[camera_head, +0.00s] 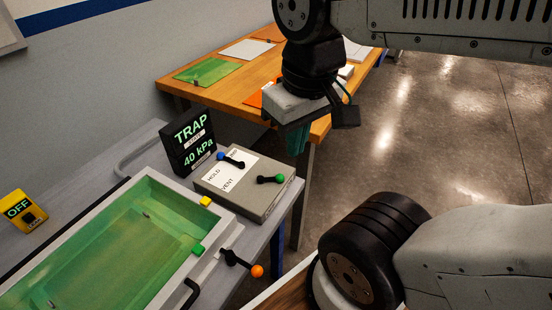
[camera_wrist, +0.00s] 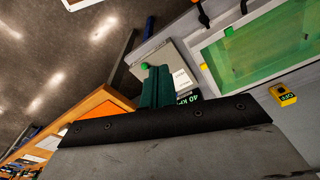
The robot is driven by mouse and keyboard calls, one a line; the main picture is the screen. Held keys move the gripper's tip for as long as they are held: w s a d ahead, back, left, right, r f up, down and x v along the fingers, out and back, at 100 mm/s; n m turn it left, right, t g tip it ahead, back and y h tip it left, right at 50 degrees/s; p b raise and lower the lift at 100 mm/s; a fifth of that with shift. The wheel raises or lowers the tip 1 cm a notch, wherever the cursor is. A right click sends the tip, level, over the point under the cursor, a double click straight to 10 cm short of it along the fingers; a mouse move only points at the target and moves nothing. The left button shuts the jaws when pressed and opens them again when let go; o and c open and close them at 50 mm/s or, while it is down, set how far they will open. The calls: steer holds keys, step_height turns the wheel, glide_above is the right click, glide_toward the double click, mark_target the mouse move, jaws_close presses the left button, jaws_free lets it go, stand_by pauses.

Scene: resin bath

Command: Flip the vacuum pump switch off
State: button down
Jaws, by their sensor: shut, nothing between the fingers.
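The yellow switch box (camera_head: 22,213) stands on the grey bench at the far left, beside the bath. Its lit face reads OFF, and a small black switch sits below the word. It also shows at the right in the wrist view (camera_wrist: 283,95). My gripper (camera_head: 297,142) is shut and empty, pointing down near the front edge of the wooden table, right of and well apart from the switch box. Its teal fingers also show together in the wrist view (camera_wrist: 156,86). Nothing hides the box, but its black switch is too small to read its tilt.
A green resin bath (camera_head: 208,257) with an orange-knobbed lever (camera_head: 257,271) is in front. Behind it stand a black trap display (camera_head: 192,142) reading 40 kPa and a grey valve box (camera_head: 262,203) with blue- and green-knobbed levers. A wooden table (camera_head: 240,88) stands behind; open floor lies right.

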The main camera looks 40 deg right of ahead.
steer(key=m+g, duration=0.2)
steer(key=m, duration=0.1)
glide_above(273, 179)
steer(key=s+a, duration=0.3)
steer(key=s, duration=0.1)
step_height(273, 179, down, 2)
steer(key=w+d+f+m+g+y, duration=0.1)
steer(key=w+d+f+m+g, duration=0.1)
steer(key=w+d+f, duration=0.7)
steer(key=w+f+m, duration=0.1)
steer(key=w+f, duration=0.2)
steer(key=shift+f+m+y, duration=0.2)
steer(key=shift+m+y, duration=0.1)
steer(key=shift+y, duration=0.1)
steer(key=x, duration=1)
steer(key=shift+s, duration=0.2)
steer(key=shift+s+a+f, duration=0.2)
steer(key=shift+s+a, duration=0.45)
steer(key=shift+s, duration=0.35)
steer(key=shift+s+a+f, duration=0.2)
steer(key=shift+s+a, duration=0.2)
steer(key=shift+s, duration=0.25)
